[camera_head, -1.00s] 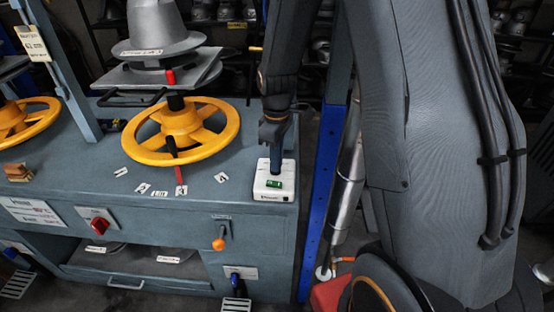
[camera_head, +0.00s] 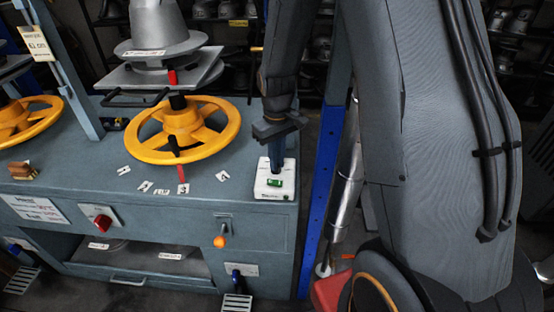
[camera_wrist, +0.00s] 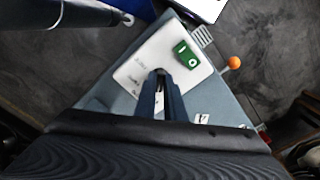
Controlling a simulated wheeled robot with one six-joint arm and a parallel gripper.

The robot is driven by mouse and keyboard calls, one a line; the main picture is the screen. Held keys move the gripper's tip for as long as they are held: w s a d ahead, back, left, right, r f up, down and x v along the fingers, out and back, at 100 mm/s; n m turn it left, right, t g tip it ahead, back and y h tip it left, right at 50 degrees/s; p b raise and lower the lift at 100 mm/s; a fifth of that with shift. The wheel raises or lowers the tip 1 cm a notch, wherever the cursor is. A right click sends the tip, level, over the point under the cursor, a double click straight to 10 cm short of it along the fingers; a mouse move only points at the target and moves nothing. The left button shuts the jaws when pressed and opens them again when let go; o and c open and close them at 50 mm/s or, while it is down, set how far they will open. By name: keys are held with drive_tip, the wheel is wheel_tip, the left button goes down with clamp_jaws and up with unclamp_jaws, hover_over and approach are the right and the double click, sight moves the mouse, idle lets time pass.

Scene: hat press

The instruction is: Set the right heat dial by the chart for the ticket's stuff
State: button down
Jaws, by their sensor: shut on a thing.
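My gripper (camera_head: 275,168) points straight down onto a white box (camera_head: 262,192) at the bench's right end. In the wrist view its fingers (camera_wrist: 162,84) are shut on what seems to be a dial on the box; the fingers hide nearly all of it, so its setting cannot be read. A green rocker switch (camera_wrist: 186,55) sits on the same box beside the fingers. A white chart plate (camera_head: 38,210) with red and black print is on the bench front at left. A paper ticket (camera_head: 36,43) hangs at upper left, its print too small to read.
A yellow handwheel (camera_head: 181,131) stands left of my gripper under a metal hat block (camera_head: 155,30). Small white tags (camera_head: 145,186) lie on the bench. A red knob (camera_head: 102,222) and an orange-ended lever (camera_head: 219,241) are on the front. A blue post (camera_head: 322,200) stands close at right.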

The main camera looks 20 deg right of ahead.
drive_tip(key=shift+w, duration=0.1)
drive_tip(key=c, duration=1.8)
unclamp_jaws()
drive_tip(key=shift+c, duration=0.2)
drive_tip(key=shift+r+b, duration=0.95)
drive_tip(key=shift+r, duration=3)
drive_tip(key=s+a+m+t, duration=0.1)
drive_tip(key=s+m, duration=0.2)
drive_tip(key=s, duration=1.3)
drive_tip(key=shift+a+m, duration=0.15)
drive_tip(key=shift+m, duration=0.15)
